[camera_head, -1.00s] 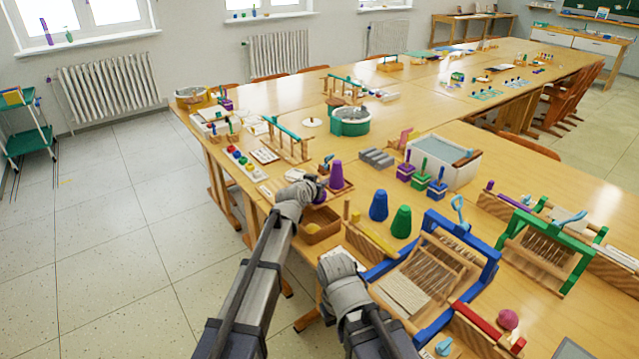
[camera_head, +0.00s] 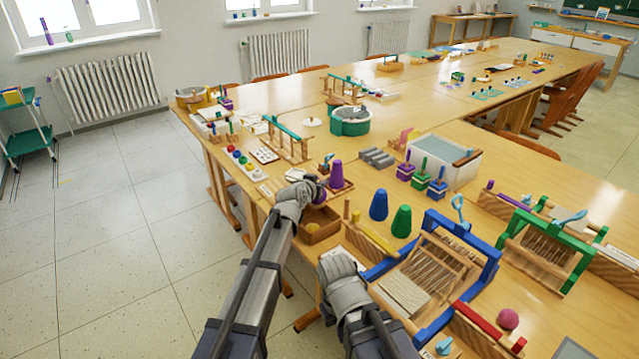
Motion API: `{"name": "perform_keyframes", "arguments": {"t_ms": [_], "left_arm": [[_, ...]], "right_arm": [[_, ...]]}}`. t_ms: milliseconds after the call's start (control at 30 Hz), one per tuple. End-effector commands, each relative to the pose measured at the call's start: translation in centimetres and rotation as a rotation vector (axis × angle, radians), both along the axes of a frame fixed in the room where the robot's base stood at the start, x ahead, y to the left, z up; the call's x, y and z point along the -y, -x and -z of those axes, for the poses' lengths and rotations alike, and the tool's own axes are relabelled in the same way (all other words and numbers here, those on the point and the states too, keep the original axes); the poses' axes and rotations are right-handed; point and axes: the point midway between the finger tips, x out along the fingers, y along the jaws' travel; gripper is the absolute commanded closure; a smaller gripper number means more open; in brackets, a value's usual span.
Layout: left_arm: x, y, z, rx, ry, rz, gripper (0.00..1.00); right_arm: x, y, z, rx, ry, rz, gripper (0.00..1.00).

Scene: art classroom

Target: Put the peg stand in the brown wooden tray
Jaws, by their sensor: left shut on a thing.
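My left gripper (camera_head: 314,187) is shut on a small purple thing (camera_head: 321,194) at the table's near left edge. The wrist and fingers hide most of it, so I cannot tell its full shape or whether it is the peg stand. A brown wooden tray (camera_head: 333,233) lies just below the gripper in the picture, with something yellow inside. A purple cone (camera_head: 336,174) stands on a flat wooden base close to the right of the gripper. My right gripper (camera_head: 338,268) is low at the table's near edge, and its fingers cannot be made out.
A blue cone (camera_head: 379,205) and a green cone (camera_head: 401,221) stand right of the tray. A blue-framed loom (camera_head: 462,236) is beside the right arm. Purple, green and blue peg blocks (camera_head: 420,178) stand by a white bin (camera_head: 462,167). A teal-topped wooden rack (camera_head: 289,137) is farther back.

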Motion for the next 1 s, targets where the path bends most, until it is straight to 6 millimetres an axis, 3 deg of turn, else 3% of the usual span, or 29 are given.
{"name": "perform_keyframes", "arguments": {"t_ms": [600, 1000], "left_arm": [[0.0, 0.0, 1.7, 0.0, 0.0, 0.0, 1.0], [0.0, 0.0, 1.7, 0.0, 0.0, 0.0, 1.0]], "right_arm": [[0.0, 0.0, 1.8, 0.0, 0.0, 0.0, 1.0], [0.0, 0.0, 1.7, 0.0, 0.0, 0.0, 1.0]]}}
